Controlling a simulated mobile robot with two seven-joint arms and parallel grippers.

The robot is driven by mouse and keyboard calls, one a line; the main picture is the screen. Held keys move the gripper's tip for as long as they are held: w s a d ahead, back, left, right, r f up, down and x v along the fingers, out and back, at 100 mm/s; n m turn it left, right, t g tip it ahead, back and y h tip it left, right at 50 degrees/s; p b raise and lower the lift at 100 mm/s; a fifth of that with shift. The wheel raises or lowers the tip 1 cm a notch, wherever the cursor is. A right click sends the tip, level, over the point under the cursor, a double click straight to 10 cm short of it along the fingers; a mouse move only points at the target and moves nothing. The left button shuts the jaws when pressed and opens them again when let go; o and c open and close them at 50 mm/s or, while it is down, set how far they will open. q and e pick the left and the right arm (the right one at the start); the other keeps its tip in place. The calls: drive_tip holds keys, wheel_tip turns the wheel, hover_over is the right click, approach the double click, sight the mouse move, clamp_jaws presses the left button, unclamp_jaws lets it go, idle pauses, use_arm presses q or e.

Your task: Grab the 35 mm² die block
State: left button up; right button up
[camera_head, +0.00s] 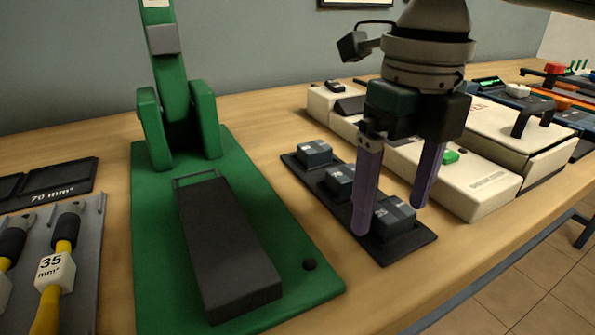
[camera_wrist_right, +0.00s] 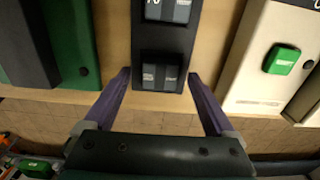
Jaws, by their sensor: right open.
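Three dark grey die blocks stand in a row on a black tray (camera_head: 408,249): a far block (camera_head: 314,154), a middle block (camera_head: 340,181) and a near block (camera_head: 394,216). Their printed labels are too small to read surely, so I cannot tell which is 35 mm². My right gripper (camera_head: 389,219) is open and empty, pointing down over the near block. In the right wrist view the near block (camera_wrist_right: 161,72) lies between and beyond the purple fingertips, apart from both. Another block (camera_wrist_right: 168,10) shows behind it, partly cut off. My left gripper is out of view.
A green press base with a black pad (camera_head: 228,245) stands left of the tray. A cream case (camera_head: 450,180) with a green button stands close on the right. Cables with a 35 mm² tag (camera_head: 53,268) lie at the far left. The table edge is near.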

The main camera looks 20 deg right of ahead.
drive_tip(key=shift+f, duration=0.35)
clamp_jaws()
idle(0.5)
drive_tip(key=shift+r, duration=0.1)
